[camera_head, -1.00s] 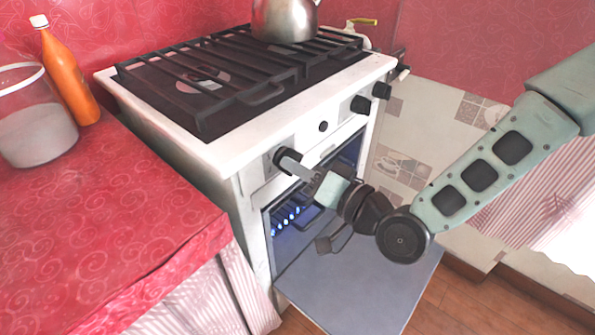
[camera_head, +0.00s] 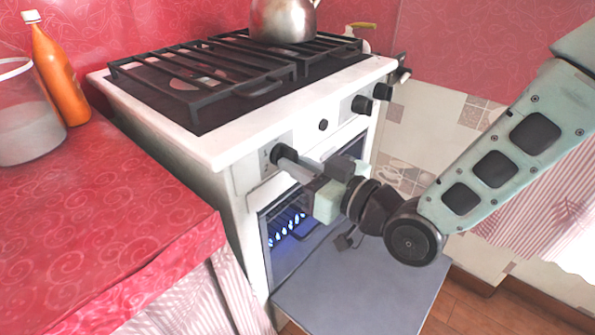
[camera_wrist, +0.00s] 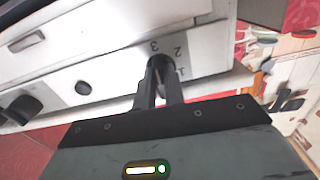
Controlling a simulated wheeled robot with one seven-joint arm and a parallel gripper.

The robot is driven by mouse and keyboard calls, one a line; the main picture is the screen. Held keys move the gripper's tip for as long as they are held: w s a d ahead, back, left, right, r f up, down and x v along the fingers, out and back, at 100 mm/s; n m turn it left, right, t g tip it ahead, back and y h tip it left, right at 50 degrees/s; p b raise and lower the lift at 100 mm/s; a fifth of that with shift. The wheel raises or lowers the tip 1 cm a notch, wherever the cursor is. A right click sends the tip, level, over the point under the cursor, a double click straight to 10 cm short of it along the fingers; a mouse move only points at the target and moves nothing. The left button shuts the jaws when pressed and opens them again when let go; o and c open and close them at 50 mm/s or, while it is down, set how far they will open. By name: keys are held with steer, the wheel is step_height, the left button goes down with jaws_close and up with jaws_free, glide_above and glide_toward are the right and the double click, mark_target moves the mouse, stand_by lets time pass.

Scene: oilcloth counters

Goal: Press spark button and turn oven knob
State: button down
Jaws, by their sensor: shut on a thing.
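The white stove has an oven knob (camera_head: 278,152) at the left end of its front panel. My gripper (camera_head: 292,164) is shut on this knob, its fingers reaching it from the front. In the wrist view the dark knob (camera_wrist: 160,62) sits between the fingertips, partly hidden by them, with printed numbers beside it. The small round black spark button (camera_head: 323,125) is to the right of the knob in the head view, apart from my gripper; it also shows in the wrist view (camera_wrist: 83,88). Blue flames (camera_head: 287,228) burn inside the oven.
The oven door (camera_head: 350,290) hangs open below my gripper. A kettle (camera_head: 284,18) stands on the grates. An orange bottle (camera_head: 60,75) and a glass jar (camera_head: 28,125) stand on the red counter (camera_head: 110,220).

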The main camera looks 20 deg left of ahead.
steer(key=shift+f+n, duration=0.1)
steer(key=shift+n, duration=0.2)
stand_by(0.4)
steer(key=c, duration=1.5)
jaws_free()
steer(key=shift+d, duration=0.1)
steer(key=shift+p+v, duration=6.8)
steer(key=shift+v, duration=1.85)
